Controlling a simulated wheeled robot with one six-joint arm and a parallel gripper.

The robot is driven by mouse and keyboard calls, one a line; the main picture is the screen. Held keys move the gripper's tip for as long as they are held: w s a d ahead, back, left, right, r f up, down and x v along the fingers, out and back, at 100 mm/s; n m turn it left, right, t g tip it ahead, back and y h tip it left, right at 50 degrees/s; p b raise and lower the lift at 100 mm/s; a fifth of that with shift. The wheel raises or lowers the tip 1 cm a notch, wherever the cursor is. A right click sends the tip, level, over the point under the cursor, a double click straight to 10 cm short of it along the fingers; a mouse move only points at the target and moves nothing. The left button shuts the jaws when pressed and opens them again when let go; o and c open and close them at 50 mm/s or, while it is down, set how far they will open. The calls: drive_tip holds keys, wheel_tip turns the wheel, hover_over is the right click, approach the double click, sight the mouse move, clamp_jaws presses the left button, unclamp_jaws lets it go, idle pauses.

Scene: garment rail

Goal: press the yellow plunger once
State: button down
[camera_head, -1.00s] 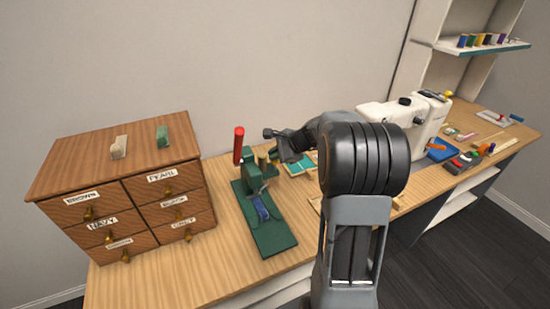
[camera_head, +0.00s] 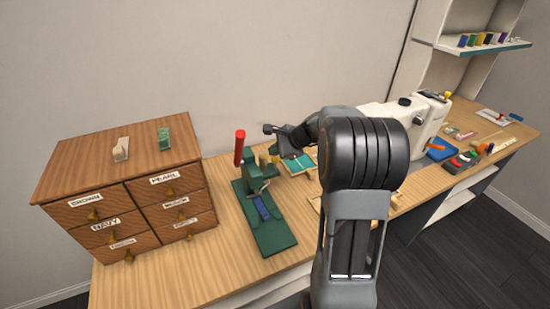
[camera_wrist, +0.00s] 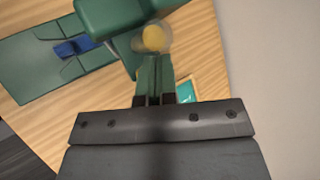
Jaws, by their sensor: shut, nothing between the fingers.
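The yellow plunger (camera_wrist: 154,38) shows in the wrist view as a round yellow top, seen nearly end-on, beside the green body of a press. The green press (camera_head: 268,232) stands on the bench in the head view, with a red lever handle (camera_head: 239,148) upright at its back. My gripper (camera_wrist: 154,62) is shut and empty, its fingertips close to the plunger's top in the wrist view. I cannot tell whether they touch it. In the head view my gripper (camera_head: 275,150) is small and partly lost against the press.
A wooden drawer unit (camera_head: 120,193) with labelled drawers stands left of the press. A teal-topped tray (camera_head: 298,164) lies just right of it. A white sewing machine (camera_head: 425,117) and several small items are farther right. Bare bench (camera_head: 185,270) lies between drawers and press.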

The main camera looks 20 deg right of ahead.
sight(275, 159)
drive_tip(key=shift+r+p, duration=1.8)
drive_tip(key=shift+r, duration=0.65)
drive_tip(key=shift+f, duration=0.1)
